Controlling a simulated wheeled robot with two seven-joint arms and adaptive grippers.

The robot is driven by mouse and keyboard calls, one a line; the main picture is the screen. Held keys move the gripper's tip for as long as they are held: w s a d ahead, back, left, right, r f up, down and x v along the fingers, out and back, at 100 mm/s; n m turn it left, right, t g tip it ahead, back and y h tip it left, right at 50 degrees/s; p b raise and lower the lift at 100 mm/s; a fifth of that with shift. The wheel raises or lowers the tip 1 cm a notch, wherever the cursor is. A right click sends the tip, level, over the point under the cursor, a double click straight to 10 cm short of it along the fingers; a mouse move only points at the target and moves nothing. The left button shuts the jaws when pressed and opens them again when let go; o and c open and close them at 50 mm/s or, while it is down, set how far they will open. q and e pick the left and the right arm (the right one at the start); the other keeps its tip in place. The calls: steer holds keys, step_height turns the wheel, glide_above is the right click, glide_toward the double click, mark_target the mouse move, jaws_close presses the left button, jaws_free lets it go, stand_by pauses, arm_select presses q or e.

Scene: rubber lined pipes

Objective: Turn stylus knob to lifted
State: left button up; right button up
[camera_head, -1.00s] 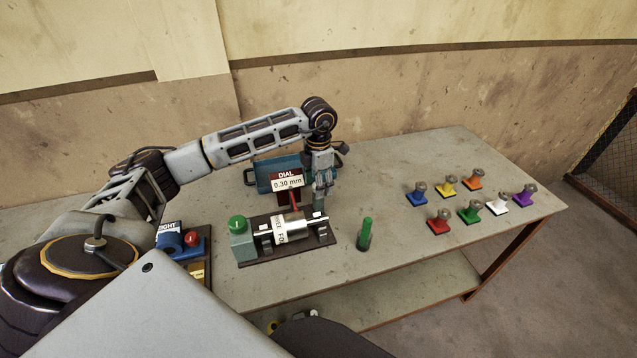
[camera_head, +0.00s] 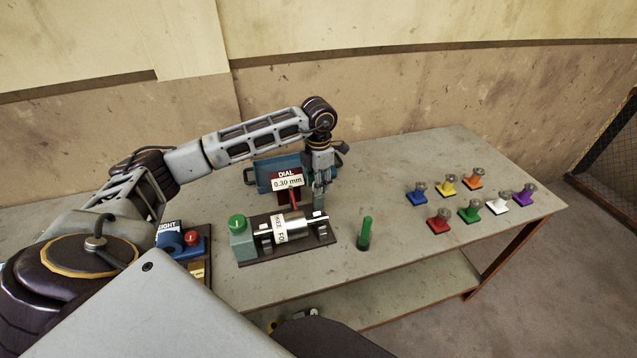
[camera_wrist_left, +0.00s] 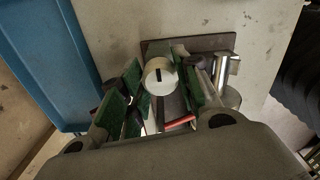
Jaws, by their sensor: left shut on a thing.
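The stylus knob (camera_wrist_left: 159,76), a pale round knob with a dark mark on top, sits between the green-padded fingers of my left gripper (camera_wrist_left: 158,92) in the left wrist view. My left gripper (camera_head: 319,206) points down behind the test stand (camera_head: 285,254) and is shut on the knob; the fingers hide the knob in the head view. The red stylus arm (camera_head: 293,197) reaches towards the silver roller (camera_head: 288,228) from the dial (camera_head: 287,182), which reads 0.30 mm. Whether the stylus touches the roller I cannot tell. My right gripper is not in view.
A blue tray (camera_head: 263,177) lies behind. A green peg (camera_head: 365,232) stands to the right, with several coloured knobbed blocks (camera_head: 470,210) beyond. A weight station (camera_head: 170,240) is at left.

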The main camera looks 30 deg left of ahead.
arm_select(q)
steer(key=shift+n, duration=0.3)
steer(key=n+b, duration=0.1)
steer(key=n, duration=0.2)
steer(key=shift+n, duration=0.3)
steer(key=n, duration=0.4)
steer(key=shift+n, duration=0.3)
steer(key=n, duration=0.4)
steer(key=shift+n, duration=0.3)
steer(key=shift+r+n, duration=0.1)
steer(key=shift+n, duration=1.9)
steer(key=o, duration=1.1)
steer(key=shift+c, duration=0.2)
step_height(320, 180, up, 12)
